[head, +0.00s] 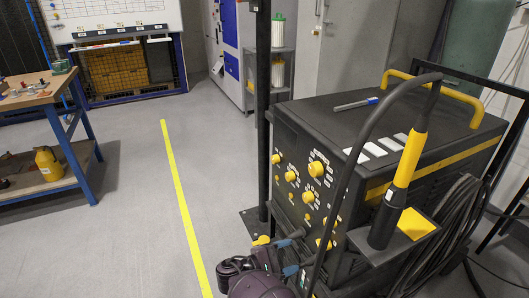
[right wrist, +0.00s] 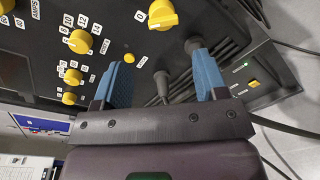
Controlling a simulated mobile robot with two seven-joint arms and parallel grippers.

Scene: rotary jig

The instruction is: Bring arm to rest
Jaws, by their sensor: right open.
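My right gripper (head: 289,257) is low in the head view, in front of the lower front panel of a dark welding machine (head: 330,110). Its two blue fingers also show in the right wrist view (right wrist: 165,78), spread apart with nothing held between them. Beyond them is the machine's panel with yellow knobs; one large yellow knob (right wrist: 162,14) is just above the gap. Dark cable plugs show behind and between the fingertips. I cannot tell whether a finger touches the panel. My left gripper is not in view.
A yellow-and-black torch (head: 405,165) stands in a holder on the machine's right side, with coiled cables (head: 445,235) below. A black post (head: 263,100) rises beside the machine. A workbench (head: 40,95) is at left. The grey floor around the yellow line (head: 178,190) is clear.

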